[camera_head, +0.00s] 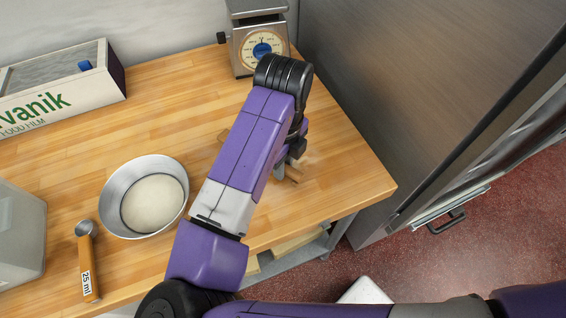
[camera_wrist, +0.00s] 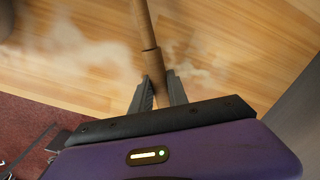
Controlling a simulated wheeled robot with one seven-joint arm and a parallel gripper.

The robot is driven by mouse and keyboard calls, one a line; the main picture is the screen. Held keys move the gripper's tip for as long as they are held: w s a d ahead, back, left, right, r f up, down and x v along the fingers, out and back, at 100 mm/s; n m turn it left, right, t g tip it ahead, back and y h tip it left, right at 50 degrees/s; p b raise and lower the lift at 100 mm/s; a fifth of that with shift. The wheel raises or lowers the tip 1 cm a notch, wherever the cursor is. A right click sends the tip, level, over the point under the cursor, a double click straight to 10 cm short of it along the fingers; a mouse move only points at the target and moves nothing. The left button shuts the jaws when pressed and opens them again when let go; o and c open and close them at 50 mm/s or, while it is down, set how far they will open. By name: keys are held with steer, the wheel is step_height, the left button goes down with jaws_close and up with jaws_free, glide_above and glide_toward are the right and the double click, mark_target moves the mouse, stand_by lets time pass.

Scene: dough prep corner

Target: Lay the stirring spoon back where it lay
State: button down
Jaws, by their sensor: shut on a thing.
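My gripper (camera_wrist: 159,78) is shut on the wooden handle of the stirring spoon (camera_wrist: 146,35). In the wrist view the handle runs up between the two fingers and out of the top edge, so the spoon's head is out of that view. In the head view my arm hides most of the spoon; a short wooden end (camera_head: 293,174) shows beside my gripper (camera_head: 287,162), near the right front of the wooden worktop (camera_head: 340,175). I cannot tell whether the spoon touches the worktop. Pale flour smudges lie on the wood below it.
A metal bowl (camera_head: 112,184) with pale contents stands left of my arm. A measuring scoop (camera_head: 87,265) marked 25 ml lies beside it. A kitchen scale (camera_head: 247,38) stands at the back, a film box (camera_head: 60,92) at back left. A steel cabinet (camera_head: 400,90) borders the right side.

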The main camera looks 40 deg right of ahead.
steer(key=shift+f+b, duration=0.5)
steer(key=shift+f, duration=0.2)
stand_by(0.4)
steer(key=c, duration=1.2)
jaws_free()
steer(key=shift+r, duration=0.1)
steer(key=shift+r, duration=3.9)
